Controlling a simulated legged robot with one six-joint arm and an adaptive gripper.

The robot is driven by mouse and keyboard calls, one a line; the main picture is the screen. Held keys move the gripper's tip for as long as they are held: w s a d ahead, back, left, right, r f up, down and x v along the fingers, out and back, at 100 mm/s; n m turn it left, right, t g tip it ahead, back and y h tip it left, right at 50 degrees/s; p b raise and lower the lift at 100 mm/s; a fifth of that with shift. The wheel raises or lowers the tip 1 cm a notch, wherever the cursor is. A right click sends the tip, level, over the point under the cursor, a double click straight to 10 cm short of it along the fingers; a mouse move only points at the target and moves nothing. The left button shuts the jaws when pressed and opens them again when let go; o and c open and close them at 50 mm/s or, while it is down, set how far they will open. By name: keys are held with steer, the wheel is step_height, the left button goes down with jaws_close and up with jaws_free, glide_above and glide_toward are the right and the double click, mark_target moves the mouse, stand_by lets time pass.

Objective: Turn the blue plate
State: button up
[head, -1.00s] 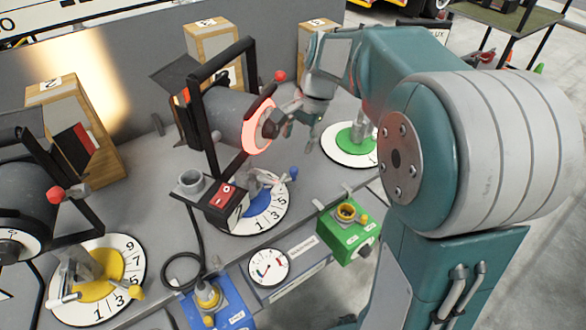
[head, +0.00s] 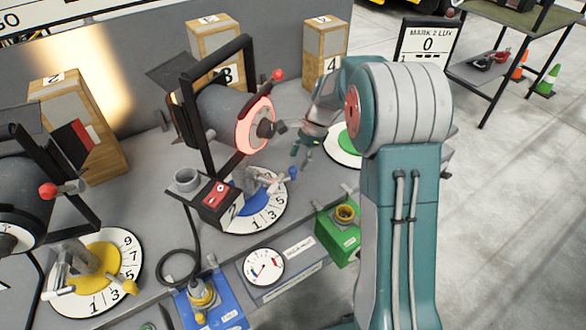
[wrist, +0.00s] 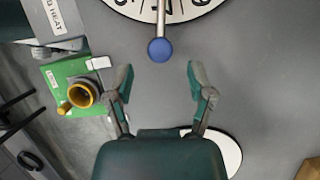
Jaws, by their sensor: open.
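The blue plate (head: 254,205) is a round blue disc in a white numbered dial (head: 262,221) on the grey bench, below a lamp. A metal clamp stands on it, and a lever with a blue knob (head: 292,173) sticks out to the right. The lamp's stand and a red-black box hide part of the dial. In the wrist view the blue knob (wrist: 160,50) and the edge of the white dial (wrist: 195,8) lie at the top. My gripper (wrist: 159,80) is open and empty, with the knob beyond and between its fingertips. In the head view my gripper (head: 304,155) is right of the knob, apart from it.
The lamp (head: 222,115) with its black frame stands just left of my gripper. A green plate (head: 350,142) on a white dial is partly behind my arm. A green box (head: 338,238) sits at the bench front. A yellow plate (head: 92,272) lies far left.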

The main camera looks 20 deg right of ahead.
mark_target(294, 168)
steer(key=x, duration=0.3)
steer(key=shift+a+f, duration=0.15)
steer(key=shift+a, duration=0.05)
steer(key=shift+a+f, duration=0.2)
steer(key=shift+a, duration=0.45)
steer(key=shift+d, duration=0.15)
steer(key=shift+d, duration=0.4)
jaws_close()
steer(key=shift+a, duration=0.15)
steer(key=shift+s, duration=0.2)
